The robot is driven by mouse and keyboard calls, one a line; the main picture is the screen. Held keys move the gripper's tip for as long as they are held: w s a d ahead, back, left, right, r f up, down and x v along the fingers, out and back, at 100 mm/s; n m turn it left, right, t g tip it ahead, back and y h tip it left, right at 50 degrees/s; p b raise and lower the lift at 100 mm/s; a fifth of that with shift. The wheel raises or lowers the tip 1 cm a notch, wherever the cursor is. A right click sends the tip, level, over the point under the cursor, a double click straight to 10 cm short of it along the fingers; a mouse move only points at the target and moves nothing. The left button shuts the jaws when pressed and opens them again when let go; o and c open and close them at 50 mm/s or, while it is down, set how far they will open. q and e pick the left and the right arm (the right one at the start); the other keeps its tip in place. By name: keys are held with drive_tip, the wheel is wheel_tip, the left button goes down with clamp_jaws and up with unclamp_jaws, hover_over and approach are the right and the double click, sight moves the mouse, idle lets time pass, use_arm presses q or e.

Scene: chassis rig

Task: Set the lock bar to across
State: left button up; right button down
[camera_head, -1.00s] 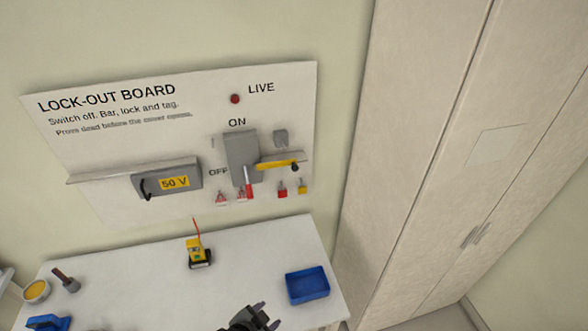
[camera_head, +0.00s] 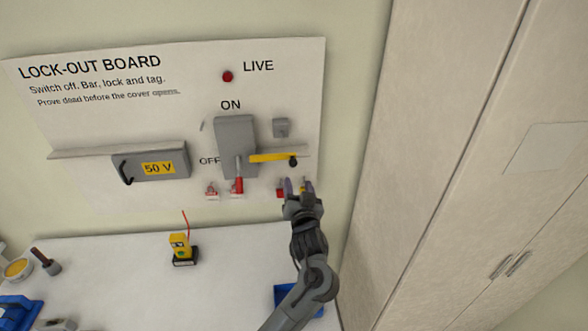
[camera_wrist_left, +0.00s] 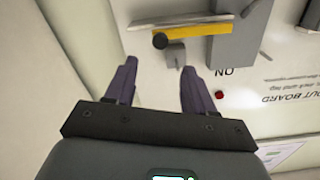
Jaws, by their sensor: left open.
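The yellow lock bar (camera_head: 270,157) lies about level on the board, its left end by the grey switch box (camera_head: 235,135) and a black knob (camera_head: 293,161) at its right end. The red-handled switch lever (camera_head: 238,184) points down, beside OFF. My left gripper (camera_head: 299,184) is open and empty, just below the knob in the head view, hiding part of the padlocks. In the left wrist view, the yellow bar (camera_wrist_left: 190,32) and knob (camera_wrist_left: 160,40) appear beyond the spread fingertips (camera_wrist_left: 158,66), apart from them. My right gripper is not in view.
A grey block (camera_head: 281,127) sits above the bar. A yellow tester (camera_head: 181,248) stands on the white bench (camera_head: 130,270). My arm partly hides a blue tray (camera_head: 284,294). A tall cabinet (camera_head: 440,150) stands right.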

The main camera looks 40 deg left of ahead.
sight(294, 164)
use_arm(q)
drive_tip(key=p+x, duration=0.1)
drive_tip(key=x, duration=0.8)
drive_tip(key=shift+w+a, duration=0.25)
clamp_jaws()
